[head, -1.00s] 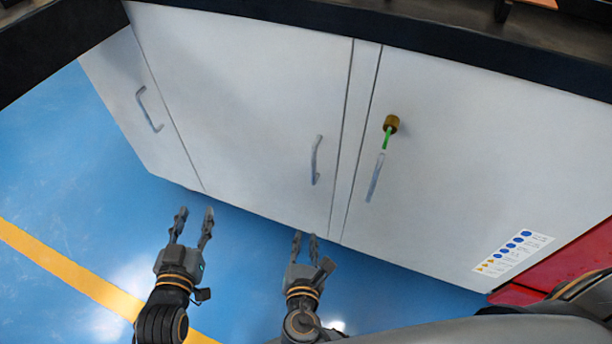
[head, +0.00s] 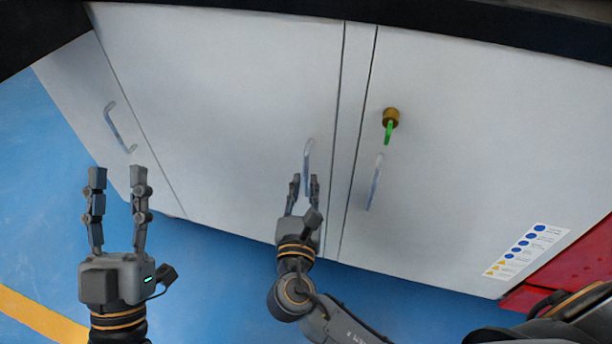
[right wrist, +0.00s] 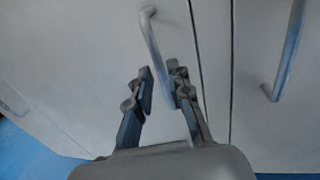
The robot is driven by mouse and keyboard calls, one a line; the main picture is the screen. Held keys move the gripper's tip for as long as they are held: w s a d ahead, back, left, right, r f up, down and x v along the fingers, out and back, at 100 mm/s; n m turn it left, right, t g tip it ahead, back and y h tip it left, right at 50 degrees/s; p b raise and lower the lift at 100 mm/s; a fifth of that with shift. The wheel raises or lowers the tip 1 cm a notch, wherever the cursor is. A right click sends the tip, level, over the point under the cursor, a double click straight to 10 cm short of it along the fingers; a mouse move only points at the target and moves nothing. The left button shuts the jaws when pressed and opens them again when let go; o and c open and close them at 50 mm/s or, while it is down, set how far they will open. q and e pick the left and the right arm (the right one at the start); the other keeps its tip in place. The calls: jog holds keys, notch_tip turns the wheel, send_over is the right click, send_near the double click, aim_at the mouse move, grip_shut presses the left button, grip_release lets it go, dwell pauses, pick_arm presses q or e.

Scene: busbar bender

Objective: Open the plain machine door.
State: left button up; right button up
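The plain machine door (head: 215,85) is the wide white middle panel, and it looks shut. Its vertical bar handle (head: 307,160) sits near its right edge. My right gripper (head: 303,180) is open at the lower end of this handle. In the right wrist view the handle (right wrist: 152,40) runs down toward the gap between the open fingers (right wrist: 160,80); its lower end is close to the right finger, and I cannot tell whether they touch.
The door to the right (head: 480,150) has a brass lock with a green key (head: 390,122) and its own handle (head: 375,182). A left side panel (head: 85,100) has another handle (head: 118,128). A dark ledge runs along the top. Blue floor (head: 215,270) is clear below.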

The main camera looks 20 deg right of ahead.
aim_at(306, 176)
jog(key=shift+b+x, duration=0.35)
jog(key=shift+x, duration=1.55)
pick_arm(q)
jog(key=s+r+t+h, duration=0.1)
jog(key=s+r+t, duration=0.1)
jog(key=shift+s+a+r, duration=0.15)
jog(key=shift+s+r, duration=0.25)
pick_arm(e)
grip_shut()
